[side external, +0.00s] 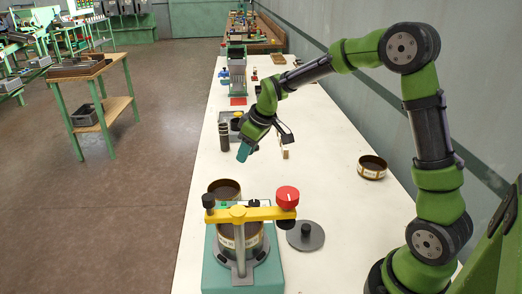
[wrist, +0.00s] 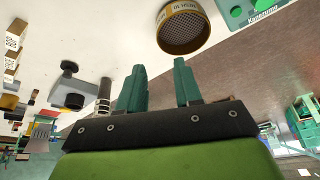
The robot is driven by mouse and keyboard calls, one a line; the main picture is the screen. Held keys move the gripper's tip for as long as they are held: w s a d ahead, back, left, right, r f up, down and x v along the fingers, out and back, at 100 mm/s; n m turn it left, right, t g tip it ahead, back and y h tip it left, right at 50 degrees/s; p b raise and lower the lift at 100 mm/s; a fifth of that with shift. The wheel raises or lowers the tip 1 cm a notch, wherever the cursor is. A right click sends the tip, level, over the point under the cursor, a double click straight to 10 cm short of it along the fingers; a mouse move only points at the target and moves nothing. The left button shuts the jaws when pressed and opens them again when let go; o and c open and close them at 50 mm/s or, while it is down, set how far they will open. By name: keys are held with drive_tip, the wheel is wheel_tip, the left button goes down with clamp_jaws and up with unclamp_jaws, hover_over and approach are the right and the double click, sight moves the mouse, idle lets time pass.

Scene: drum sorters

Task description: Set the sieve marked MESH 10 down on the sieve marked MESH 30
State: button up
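A brass sieve (side external: 225,190) stands on the table behind the teal shaker. It also shows in the wrist view (wrist: 183,28), where its upside-down label seems to read MESH 10. A second brass sieve (side external: 372,168) stands alone at the right; its label is too small to read. A third sieve-like drum (side external: 241,236) sits in the shaker under the yellow bar, its label unreadable. My gripper (side external: 244,152) hangs above the table beyond the first sieve, apart from it. In the wrist view its teal fingers (wrist: 159,75) are apart with nothing between them.
The teal shaker (side external: 216,270) with yellow clamp bar (side external: 250,214) and red knob (side external: 287,197) stands in front. A dark knobbed disc (side external: 305,236) lies beside it. A dark ribbed cylinder (side external: 224,137) and wooden blocks (side external: 285,147) stand near my gripper.

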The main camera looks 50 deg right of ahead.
approach(224, 194)
drive_tip(key=d, duration=0.2)
drive_tip(key=w+d+f, duration=0.1)
drive_tip(key=shift+w+d, duration=0.1)
drive_tip(key=shift+d, duration=0.1)
drive_tip(key=x, duration=0.5)
drive_tip(key=shift+w, duration=0.2)
clamp_jaws()
